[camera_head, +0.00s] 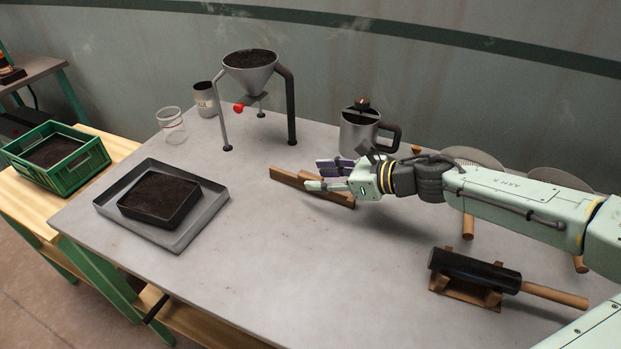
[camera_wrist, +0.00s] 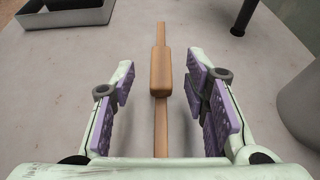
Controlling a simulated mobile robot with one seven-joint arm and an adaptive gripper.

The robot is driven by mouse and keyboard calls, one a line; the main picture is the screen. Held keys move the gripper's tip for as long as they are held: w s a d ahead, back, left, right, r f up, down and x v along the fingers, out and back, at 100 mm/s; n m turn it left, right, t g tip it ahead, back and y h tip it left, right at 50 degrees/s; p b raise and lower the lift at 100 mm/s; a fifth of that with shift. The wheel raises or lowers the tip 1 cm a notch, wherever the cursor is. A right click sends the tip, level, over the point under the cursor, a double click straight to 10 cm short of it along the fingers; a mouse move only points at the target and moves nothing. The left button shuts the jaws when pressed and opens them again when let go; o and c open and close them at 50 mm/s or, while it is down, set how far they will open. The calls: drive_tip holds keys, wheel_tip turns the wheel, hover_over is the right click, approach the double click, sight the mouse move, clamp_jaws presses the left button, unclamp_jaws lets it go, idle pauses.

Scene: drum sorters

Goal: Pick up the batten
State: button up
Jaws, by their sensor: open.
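The batten (camera_head: 290,178) is a long brown wooden strip lying on the grey table, with a thicker block at its middle. In the wrist view the batten (camera_wrist: 161,70) runs away from me between the fingers. My gripper (camera_head: 328,176) is over the batten's right part in the head view and hides some of it. In the wrist view my gripper (camera_wrist: 164,100) is open, with purple pads apart on both sides of the batten. The pads do not touch it.
A funnel stand (camera_head: 250,75) and a metal jug (camera_head: 358,135) stand behind the batten. A tray (camera_head: 205,215) holding a soil-filled pan lies to the left. A black roller (camera_head: 470,270) rests on a wooden cradle at right. The table's front middle is clear.

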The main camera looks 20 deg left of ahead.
drive_tip(key=shift+x, duration=1)
clamp_jaws()
